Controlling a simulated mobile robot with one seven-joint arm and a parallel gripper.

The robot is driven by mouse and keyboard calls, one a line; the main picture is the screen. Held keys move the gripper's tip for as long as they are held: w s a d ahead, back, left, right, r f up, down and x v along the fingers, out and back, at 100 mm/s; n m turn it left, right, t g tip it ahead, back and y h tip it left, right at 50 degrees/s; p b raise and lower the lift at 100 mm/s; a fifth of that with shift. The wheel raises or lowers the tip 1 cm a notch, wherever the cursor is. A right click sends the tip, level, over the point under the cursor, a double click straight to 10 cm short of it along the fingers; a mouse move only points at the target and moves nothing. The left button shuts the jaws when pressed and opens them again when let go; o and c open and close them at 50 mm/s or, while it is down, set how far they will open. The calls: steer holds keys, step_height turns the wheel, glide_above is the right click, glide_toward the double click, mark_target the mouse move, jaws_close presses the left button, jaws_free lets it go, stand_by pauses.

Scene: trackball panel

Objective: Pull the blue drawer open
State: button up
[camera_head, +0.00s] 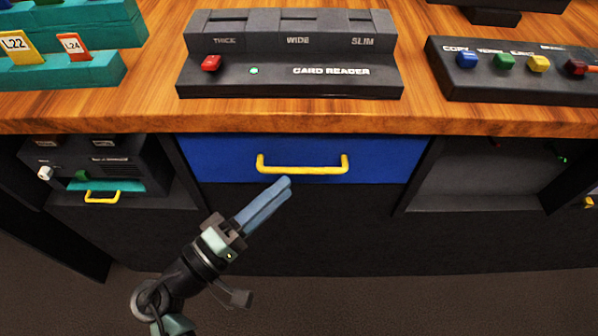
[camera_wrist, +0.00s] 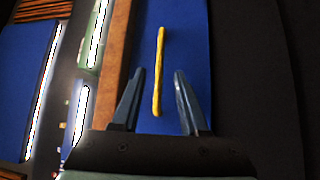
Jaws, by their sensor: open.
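The blue drawer (camera_head: 220,160) is set under the wooden desk top, and its front looks flush with the desk front. Its yellow handle (camera_head: 302,170) is a bar along the middle of the drawer front. My gripper (camera_head: 284,185) is just below the handle in the head view, apart from it. In the wrist view the open fingers of my gripper (camera_wrist: 159,75) point at the blue drawer (camera_wrist: 190,50). The yellow handle (camera_wrist: 160,70) stands upright in that picture, in line with the gap between the fingers. Nothing is held.
The desk top (camera_head: 150,110) overhangs just above the drawer. A card reader (camera_head: 290,75) and a button panel (camera_head: 510,75) stand on it. Left of the drawer is a compartment with a dark device (camera_head: 95,160); on the right is an open compartment (camera_head: 470,175). The floor in front is clear.

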mark_target(298, 176)
steer(key=x, duration=0.5)
jaws_close()
stand_by(1.4)
